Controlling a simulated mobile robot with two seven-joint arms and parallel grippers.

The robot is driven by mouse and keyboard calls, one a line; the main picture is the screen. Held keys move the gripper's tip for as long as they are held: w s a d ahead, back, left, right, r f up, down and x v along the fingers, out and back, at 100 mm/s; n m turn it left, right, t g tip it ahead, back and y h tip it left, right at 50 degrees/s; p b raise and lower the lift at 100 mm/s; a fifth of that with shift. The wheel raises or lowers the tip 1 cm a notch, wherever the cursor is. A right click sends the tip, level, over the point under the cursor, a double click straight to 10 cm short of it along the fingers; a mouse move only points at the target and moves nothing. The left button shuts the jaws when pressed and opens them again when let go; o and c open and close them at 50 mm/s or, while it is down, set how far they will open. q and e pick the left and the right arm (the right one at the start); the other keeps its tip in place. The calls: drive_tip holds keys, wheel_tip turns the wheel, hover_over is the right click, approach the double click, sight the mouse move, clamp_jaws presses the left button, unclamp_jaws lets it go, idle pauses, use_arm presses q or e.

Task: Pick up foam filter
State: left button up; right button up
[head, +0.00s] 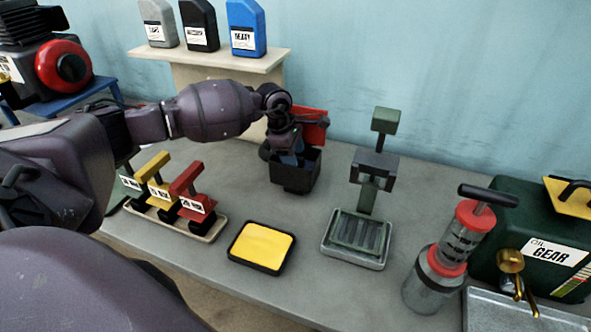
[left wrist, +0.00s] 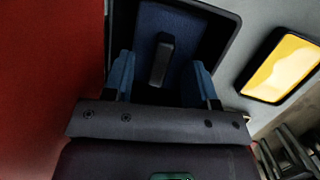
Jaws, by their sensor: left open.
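A dark blue block with a raised grey tab, seemingly the foam filter, lies inside an open black box (head: 296,178). The left wrist view shows the block (left wrist: 180,30) and its tab (left wrist: 161,60). My left gripper (head: 290,160) points down into the box. Its two blue fingers (left wrist: 162,78) are open, one on each side of the tab, with gaps visible between them and it. In the head view my gripper hides most of the box's inside. My right gripper is not in view.
A red panel (head: 313,126) stands at the box's back. A yellow pad in a black frame (head: 262,247) lies in front. A tray with coloured handles (head: 178,220), a scale-like stand (head: 355,240) and a clear pump cylinder (head: 440,265) stand around. The bench between them is clear.

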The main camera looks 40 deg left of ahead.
use_arm(q)
drive_tip(key=shift+d+f, duration=0.1)
drive_tip(key=shift+f, duration=0.2)
clamp_jaws()
